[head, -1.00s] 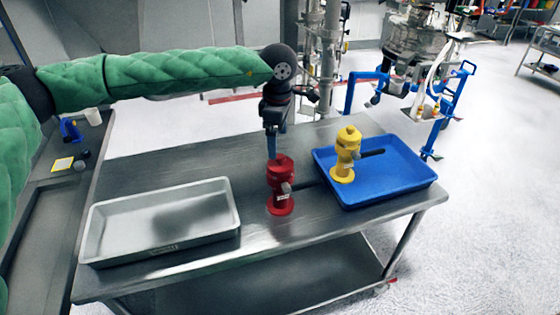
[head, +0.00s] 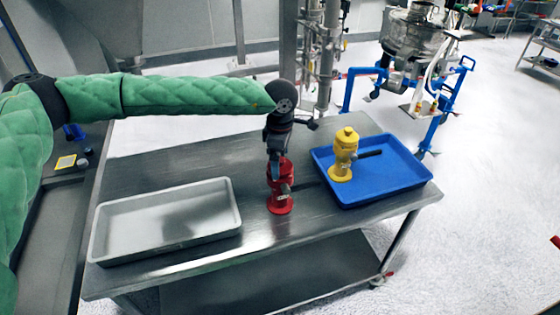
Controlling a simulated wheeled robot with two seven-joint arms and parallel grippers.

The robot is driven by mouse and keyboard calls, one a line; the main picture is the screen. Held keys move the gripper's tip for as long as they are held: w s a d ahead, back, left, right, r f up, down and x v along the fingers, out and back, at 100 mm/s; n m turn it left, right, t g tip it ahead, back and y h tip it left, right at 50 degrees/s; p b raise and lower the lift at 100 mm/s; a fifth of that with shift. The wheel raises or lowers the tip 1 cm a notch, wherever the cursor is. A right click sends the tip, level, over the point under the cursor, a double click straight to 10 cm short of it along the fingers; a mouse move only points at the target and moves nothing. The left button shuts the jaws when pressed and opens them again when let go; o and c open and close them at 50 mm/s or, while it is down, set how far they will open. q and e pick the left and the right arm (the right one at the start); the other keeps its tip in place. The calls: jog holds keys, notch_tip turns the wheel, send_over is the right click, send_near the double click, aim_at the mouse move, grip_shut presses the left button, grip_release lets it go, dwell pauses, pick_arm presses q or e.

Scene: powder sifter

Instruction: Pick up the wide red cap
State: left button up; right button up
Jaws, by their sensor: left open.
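The wide red cap (head: 281,203) stands upright on the metal table, between the grey tray and the blue tray. It has a round flared base and a small dark part on its side. My left gripper (head: 275,172) points down at its top, with the fingers open and overlapping its upper part in the head view. I cannot tell whether the fingers touch it. The gripper hides part of its top. My right gripper is not in view.
A yellow piece of similar shape with a dark handle (head: 344,158) stands in the blue tray (head: 405,190) at the right. An empty grey metal tray (head: 165,240) lies at the left. The table (head: 190,165) is otherwise clear. A blue-framed machine (head: 410,60) stands behind.

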pick_arm(q)
jog(key=shift+f, duration=0.3)
jog(key=c, duration=1.1)
jog(key=shift+o, duration=0.2)
jog(key=shift+r, duration=0.2)
